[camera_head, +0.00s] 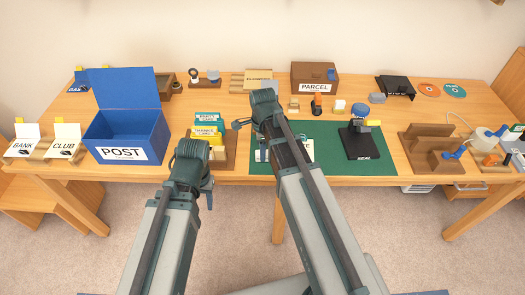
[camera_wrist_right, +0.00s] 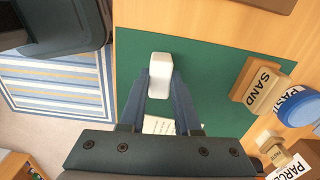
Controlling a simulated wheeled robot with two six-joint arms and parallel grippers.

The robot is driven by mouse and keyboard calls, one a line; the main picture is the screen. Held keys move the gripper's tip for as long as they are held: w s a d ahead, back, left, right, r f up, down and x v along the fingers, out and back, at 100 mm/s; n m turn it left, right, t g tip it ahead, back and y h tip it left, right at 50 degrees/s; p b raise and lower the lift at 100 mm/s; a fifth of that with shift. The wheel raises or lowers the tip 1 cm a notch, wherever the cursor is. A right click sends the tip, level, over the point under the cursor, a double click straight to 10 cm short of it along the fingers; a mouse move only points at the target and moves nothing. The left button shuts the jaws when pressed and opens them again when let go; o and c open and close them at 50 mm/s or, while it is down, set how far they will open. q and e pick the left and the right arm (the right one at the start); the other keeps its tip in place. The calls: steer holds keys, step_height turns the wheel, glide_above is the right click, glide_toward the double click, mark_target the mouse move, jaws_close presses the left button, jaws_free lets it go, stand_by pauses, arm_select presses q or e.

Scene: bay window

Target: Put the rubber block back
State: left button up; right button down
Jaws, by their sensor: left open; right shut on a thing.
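A white, round-edged block (camera_wrist_right: 160,62), which looks like the rubber block, is between the fingertips of my right gripper (camera_wrist_right: 161,82) in the right wrist view. The gripper is shut on it, over the green mat (camera_wrist_right: 205,62). I cannot tell the block's height above the mat. My left gripper (camera_head: 208,190) is open and empty, in front of the table edge.
A blue POST box (camera_head: 122,153) with raised lid and a card holder (camera_head: 225,160) stand left of the mat. A black stamp stand (camera_head: 360,142) is on the mat's right. A wooden stand (camera_head: 428,135) is further right. Small stamps and a PARCEL box (camera_head: 314,76) stand behind.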

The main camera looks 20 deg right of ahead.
steer(key=shift+f, duration=0.15)
steer(key=c, duration=0.5)
jaws_free()
steer(key=shift+c, duration=0.2)
step_height(320, 180, up, 14)
steer(key=p, duration=1.3)
steer(key=shift+p, duration=0.35)
steer(key=shift+f, duration=0.1)
